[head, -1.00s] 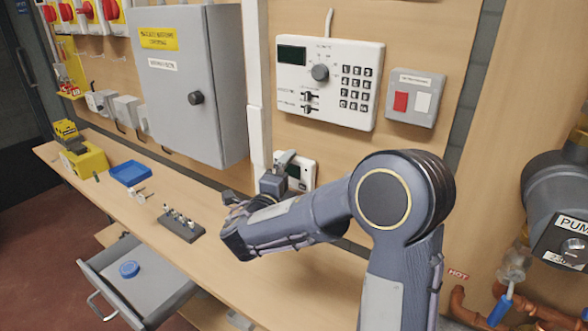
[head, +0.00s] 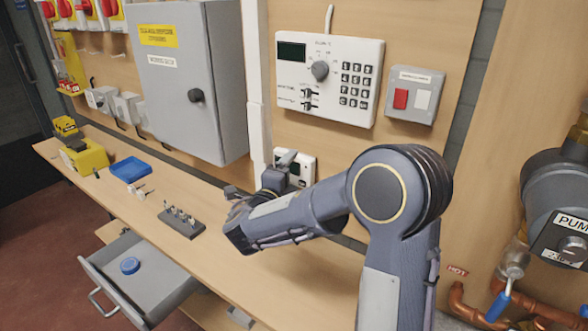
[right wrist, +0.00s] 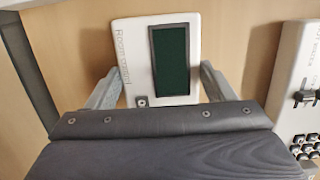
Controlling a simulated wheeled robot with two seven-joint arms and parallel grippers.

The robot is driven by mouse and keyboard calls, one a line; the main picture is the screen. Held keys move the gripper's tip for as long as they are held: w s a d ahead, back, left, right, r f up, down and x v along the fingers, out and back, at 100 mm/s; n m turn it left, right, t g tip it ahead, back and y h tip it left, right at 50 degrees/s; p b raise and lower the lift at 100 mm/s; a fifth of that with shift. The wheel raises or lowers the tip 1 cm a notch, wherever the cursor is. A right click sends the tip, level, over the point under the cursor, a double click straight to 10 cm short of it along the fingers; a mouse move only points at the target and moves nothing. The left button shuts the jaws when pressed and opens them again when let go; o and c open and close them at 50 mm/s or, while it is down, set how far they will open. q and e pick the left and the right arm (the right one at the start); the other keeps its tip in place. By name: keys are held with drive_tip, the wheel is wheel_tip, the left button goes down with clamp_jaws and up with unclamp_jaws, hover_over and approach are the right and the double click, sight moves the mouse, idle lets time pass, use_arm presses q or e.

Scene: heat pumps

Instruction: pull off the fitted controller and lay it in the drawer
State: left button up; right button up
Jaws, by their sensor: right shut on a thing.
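The fitted controller is a small white box with a dark screen, marked "Room control". It sits on the wooden wall board below the large keypad panel, seen in the head view (head: 303,168) and the right wrist view (right wrist: 174,60). My right gripper (head: 287,162) is at the controller, and in the right wrist view its two fingers (right wrist: 162,85) stand against the left and right sides, shut on it. The controller appears upright and still at the board. The drawer (head: 150,285) is open below the bench and holds a round blue item (head: 130,265). My left gripper is out of view.
The wooden bench (head: 290,270) carries a dark rack of small parts (head: 182,222), a blue tray (head: 131,169) and a yellow box (head: 86,158). A grey cabinet (head: 195,85) and the keypad panel (head: 328,80) hang above. Pipes and a pump (head: 555,205) stand at the right.

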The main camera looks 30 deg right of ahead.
drive_tip(key=shift+a, duration=0.1)
drive_tip(key=w+p+v, duration=0.1)
drive_tip(key=p+v, duration=0.1)
drive_tip(key=v, duration=0.5)
drive_tip(key=shift+a, duration=0.35)
idle(0.4)
idle(0.5)
